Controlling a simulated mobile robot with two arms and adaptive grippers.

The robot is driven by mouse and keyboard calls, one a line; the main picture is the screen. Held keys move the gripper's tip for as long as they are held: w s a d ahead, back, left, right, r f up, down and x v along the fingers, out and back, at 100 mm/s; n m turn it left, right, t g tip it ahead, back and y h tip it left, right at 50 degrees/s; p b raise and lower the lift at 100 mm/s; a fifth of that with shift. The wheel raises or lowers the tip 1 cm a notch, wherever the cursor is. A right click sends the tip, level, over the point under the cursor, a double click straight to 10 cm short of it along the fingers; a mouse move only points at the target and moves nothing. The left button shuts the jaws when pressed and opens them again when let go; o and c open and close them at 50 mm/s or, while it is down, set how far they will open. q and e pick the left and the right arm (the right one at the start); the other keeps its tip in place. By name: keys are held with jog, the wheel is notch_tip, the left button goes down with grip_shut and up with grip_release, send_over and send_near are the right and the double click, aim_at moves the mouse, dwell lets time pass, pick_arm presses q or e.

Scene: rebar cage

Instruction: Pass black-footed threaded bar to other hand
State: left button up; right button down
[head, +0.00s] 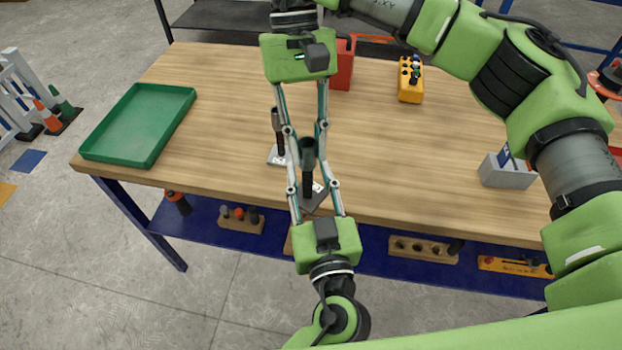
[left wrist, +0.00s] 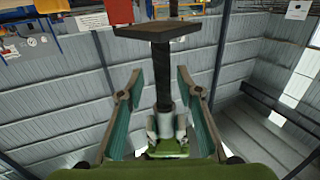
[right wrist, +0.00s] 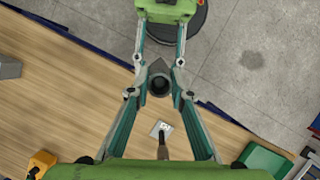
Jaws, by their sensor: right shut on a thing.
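The black-footed threaded bar (head: 307,177) stands upright in the air, with a grey tubular top and a dark square foot plate below. Its shaft shows in the left wrist view (left wrist: 162,75) with the foot (left wrist: 160,28) at the picture's top. My right gripper (head: 305,128), coming from the far side, is shut on the bar at its tubular top, which shows end-on in the right wrist view (right wrist: 160,85). My left gripper (head: 313,187), coming from the near side, faces it with open fingers on either side of the bar; gaps show beside the shaft.
A second bar (head: 279,133) stands on a pale plate on the table (head: 220,90). A green tray (head: 140,125) lies at left. A red container (head: 343,66), yellow control box (head: 411,80) and grey holder (head: 507,171) stand behind and right. The table's middle right is clear.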

jog(key=shift+r, duration=0.1)
pick_arm(q)
grip_shut()
jog(key=shift+r, duration=0.2)
pick_arm(e)
jog(key=c, duration=1.7)
grip_release()
